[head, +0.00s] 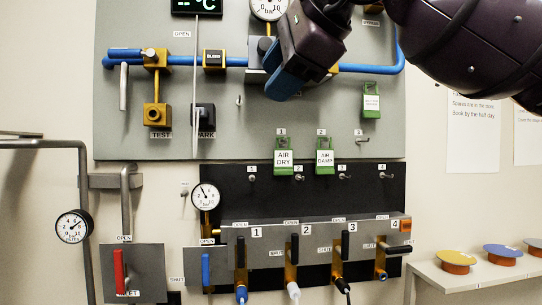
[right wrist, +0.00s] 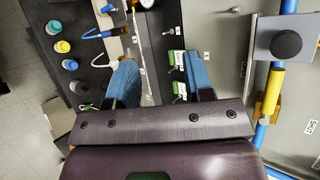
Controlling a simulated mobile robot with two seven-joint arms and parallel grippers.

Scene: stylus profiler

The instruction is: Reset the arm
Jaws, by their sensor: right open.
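My right arm (head: 460,45) comes in from the top right of the head view. Its gripper (head: 282,80) with blue fingers is in front of the upper grey panel, near the blue pipe. In the right wrist view the two blue fingers of my right gripper (right wrist: 160,72) stand wide apart with nothing between them. The gripper hides part of the pipe and of the fitting below the top gauge. My left gripper is in neither view.
Green tags "AIR DRY" (head: 283,156) and "AIR DAMP" (head: 325,156) hang below the gripper. A manifold (head: 320,233) with several numbered valves is lower. A shelf (head: 480,275) with coloured round pads is at the right. A red-handled valve (head: 119,270) is lower left.

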